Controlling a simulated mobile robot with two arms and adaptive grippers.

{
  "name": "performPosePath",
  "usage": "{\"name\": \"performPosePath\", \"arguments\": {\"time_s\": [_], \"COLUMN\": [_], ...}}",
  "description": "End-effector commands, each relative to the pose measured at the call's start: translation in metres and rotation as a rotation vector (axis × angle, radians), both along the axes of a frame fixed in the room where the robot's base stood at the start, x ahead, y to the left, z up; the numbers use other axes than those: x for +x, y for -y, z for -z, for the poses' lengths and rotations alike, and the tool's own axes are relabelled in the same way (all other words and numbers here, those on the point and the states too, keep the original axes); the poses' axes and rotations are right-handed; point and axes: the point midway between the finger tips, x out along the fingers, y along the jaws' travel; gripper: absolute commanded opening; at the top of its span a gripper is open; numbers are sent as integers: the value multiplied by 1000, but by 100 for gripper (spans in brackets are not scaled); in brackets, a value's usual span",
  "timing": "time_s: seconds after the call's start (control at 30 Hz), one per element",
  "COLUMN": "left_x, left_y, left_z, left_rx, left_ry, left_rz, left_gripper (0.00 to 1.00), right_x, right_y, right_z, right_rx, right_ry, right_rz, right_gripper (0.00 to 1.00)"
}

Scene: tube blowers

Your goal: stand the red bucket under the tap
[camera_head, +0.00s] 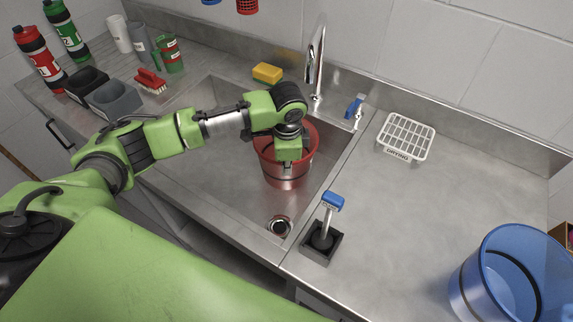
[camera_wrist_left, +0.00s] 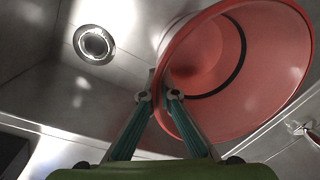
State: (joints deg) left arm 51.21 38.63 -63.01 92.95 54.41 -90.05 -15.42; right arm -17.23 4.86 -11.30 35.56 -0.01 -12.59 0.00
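The red bucket (camera_head: 285,176) is in the sink (camera_head: 215,150), in front of the tap (camera_head: 318,52) in the head view, and looks about upright. I cannot tell whether its base touches the sink floor or whether the spout is over its mouth. My left gripper (camera_head: 286,163) reaches down at the bucket and hides part of its mouth. In the left wrist view my left gripper (camera_wrist_left: 159,97) has its fingers close together on either side of the bucket's rim (camera_wrist_left: 178,121), shut on the wall. My right gripper is not in view.
The drain (camera_head: 280,226) is in front of the bucket. A blue tap lever (camera_head: 354,106), a white drying rack (camera_head: 406,137), a blue-handled tool in a black holder (camera_head: 322,238) and a blue bucket (camera_head: 505,280) stand right. A yellow sponge (camera_head: 267,73) lies behind the sink.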

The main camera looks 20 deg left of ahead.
Motion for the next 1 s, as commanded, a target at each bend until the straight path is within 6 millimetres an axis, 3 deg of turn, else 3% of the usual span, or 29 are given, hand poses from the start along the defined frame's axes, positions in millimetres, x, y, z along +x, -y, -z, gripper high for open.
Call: {"name": "performPosePath", "arguments": {"time_s": [0.3, 0.4, 0.77, 1.0], "left_x": [0, 0, 0, -2], "left_y": [0, 0, 0, 2], "left_z": [2, 3, 1, -33], "left_rx": [-1, -1, 0, -2], "left_ry": [1, 0, 1, 5], "left_rz": [-1, 0, 0, 1], "left_gripper": [0, 21, 21, 21], "right_x": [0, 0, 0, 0], "right_y": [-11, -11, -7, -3], "right_z": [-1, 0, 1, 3], "right_rx": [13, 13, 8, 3], "right_ry": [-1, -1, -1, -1], "right_rz": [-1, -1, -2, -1], "right_gripper": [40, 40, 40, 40]}}
